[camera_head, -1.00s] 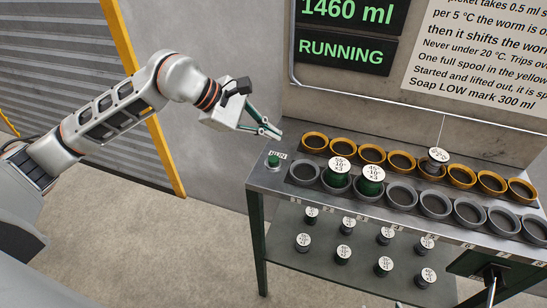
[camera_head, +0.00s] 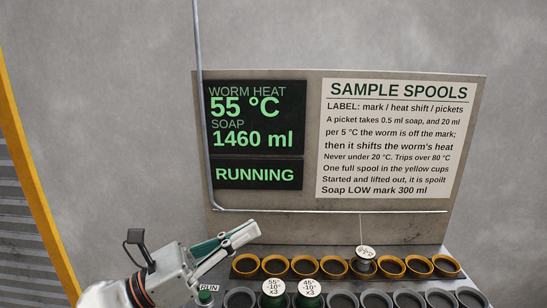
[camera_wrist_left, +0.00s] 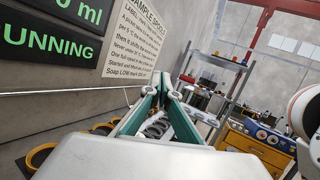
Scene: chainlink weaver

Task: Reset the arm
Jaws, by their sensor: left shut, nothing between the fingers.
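My left gripper (camera_head: 243,232) comes in at the lower left of the head view, just left of and above the row of yellow cups. Its fingers are shut with nothing between them. In the left wrist view the closed green fingers (camera_wrist_left: 163,85) point away over the bench. My right gripper is in neither view.
The display (camera_head: 257,135) reads RUNNING. A shelf (camera_wrist_left: 217,62) stands farther off.

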